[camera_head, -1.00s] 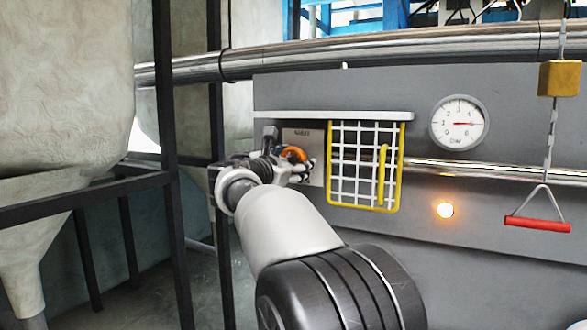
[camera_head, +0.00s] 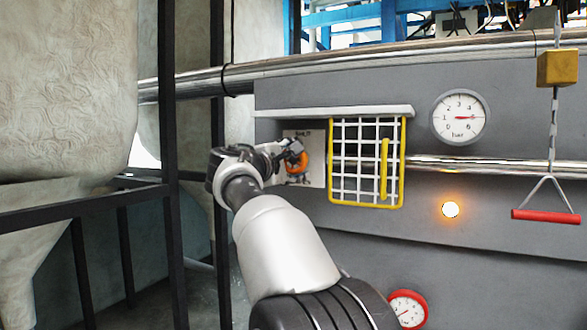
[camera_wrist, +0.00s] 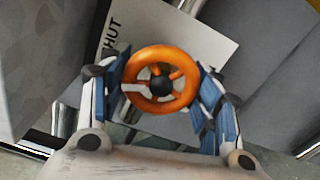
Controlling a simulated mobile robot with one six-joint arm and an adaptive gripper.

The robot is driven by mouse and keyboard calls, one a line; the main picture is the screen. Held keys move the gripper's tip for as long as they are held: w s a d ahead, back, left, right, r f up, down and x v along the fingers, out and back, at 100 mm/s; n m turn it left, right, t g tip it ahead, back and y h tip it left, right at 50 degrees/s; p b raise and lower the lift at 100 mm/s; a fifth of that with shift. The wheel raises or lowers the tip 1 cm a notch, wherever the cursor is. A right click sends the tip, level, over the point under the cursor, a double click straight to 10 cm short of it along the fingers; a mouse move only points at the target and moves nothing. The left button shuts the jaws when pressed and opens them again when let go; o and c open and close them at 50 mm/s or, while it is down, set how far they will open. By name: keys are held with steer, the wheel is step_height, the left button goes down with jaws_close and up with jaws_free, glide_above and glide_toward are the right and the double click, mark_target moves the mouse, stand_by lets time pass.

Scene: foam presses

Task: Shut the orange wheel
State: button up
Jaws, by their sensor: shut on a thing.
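The orange wheel (camera_wrist: 176,102) shows in the wrist view as a ring with a dark hub and several spokes, one of them whitish. My gripper (camera_wrist: 163,92) has a blue-padded finger on each side of the wheel and is shut on its rim. A pale plate (camera_wrist: 205,50) with letters reading "HUT" lies behind the wheel. In the head view the wheel (camera_head: 297,163) is partly hidden by my gripper (camera_head: 289,150), in front of the plate on the grey panel.
A yellow-framed white grid guard (camera_head: 345,195) is just right of the wheel. A gauge (camera_head: 460,117), a lit orange lamp (camera_head: 450,209) and a red pull handle (camera_head: 546,216) are farther right. Dark frame posts (camera_head: 168,120) stand left of my arm.

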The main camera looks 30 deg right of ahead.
steer(key=m+b, duration=0.1)
steer(key=m, duration=0.3)
steer(key=shift+m+b, duration=0.35)
steer(key=shift+m, duration=0.05)
steer(key=shift+r, duration=0.1)
steer(key=o, duration=1.1)
steer(key=v, duration=1.2)
